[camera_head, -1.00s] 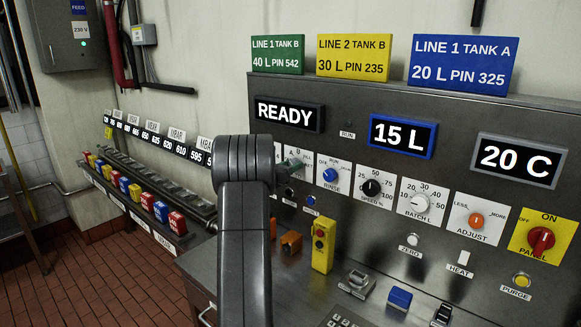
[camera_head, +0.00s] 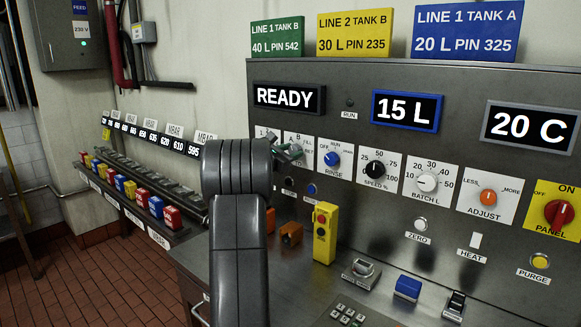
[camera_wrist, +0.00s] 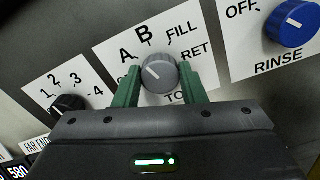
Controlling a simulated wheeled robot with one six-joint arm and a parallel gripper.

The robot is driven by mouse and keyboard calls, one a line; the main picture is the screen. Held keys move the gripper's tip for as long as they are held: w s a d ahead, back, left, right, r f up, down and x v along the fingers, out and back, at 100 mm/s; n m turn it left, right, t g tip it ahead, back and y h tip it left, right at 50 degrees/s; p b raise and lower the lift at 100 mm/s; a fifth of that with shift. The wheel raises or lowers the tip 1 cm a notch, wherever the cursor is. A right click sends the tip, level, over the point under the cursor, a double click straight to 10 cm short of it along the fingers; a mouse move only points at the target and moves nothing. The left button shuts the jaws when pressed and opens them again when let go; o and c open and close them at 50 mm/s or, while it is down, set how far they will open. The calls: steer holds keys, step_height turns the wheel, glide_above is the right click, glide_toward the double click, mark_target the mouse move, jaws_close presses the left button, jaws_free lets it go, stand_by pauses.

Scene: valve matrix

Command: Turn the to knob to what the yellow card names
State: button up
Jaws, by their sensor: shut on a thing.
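The to knob (camera_wrist: 159,73) is a grey round knob with a white pointer line, on a white plate marked A, B, FILL, RET and TO. Its line slants to the upper left, roughly toward A. My gripper (camera_wrist: 159,76) has its green fingers on both sides of the knob, shut on it. In the head view my gripper (camera_head: 289,153) shows partly beside my arm, which covers some of the plate. The yellow card (camera_head: 354,33) reads LINE 2 TANK B, 30 L, PIN 235.
A black knob numbered 1 to 4 (camera_wrist: 68,105) and the blue rinse knob (camera_wrist: 291,23) flank the to knob. A green card (camera_head: 277,38) and a blue card (camera_head: 467,31) stand beside the yellow one. A yellow button box (camera_head: 325,234) stands below the panel.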

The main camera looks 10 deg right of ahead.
steer(key=m+b, duration=0.1)
steer(key=b, duration=0.1)
steer(key=m+b, duration=0.1)
steer(key=b, duration=0.1)
steer(key=shift+f+m, duration=0.3)
steer(key=shift+r+m+b, duration=0.15)
steer(key=shift+m+b, duration=0.35)
steer(key=shift+b, duration=0.1)
steer(key=shift+r, duration=0.1)
steer(key=o, duration=1)
steer(key=shift+s, duration=0.1)
steer(key=b+v, duration=0.2)
steer(key=v, duration=1.1)
steer(key=shift+s+a, duration=0.2)
steer(key=shift+a, duration=0.1)
steer(key=shift+d, duration=0.1)
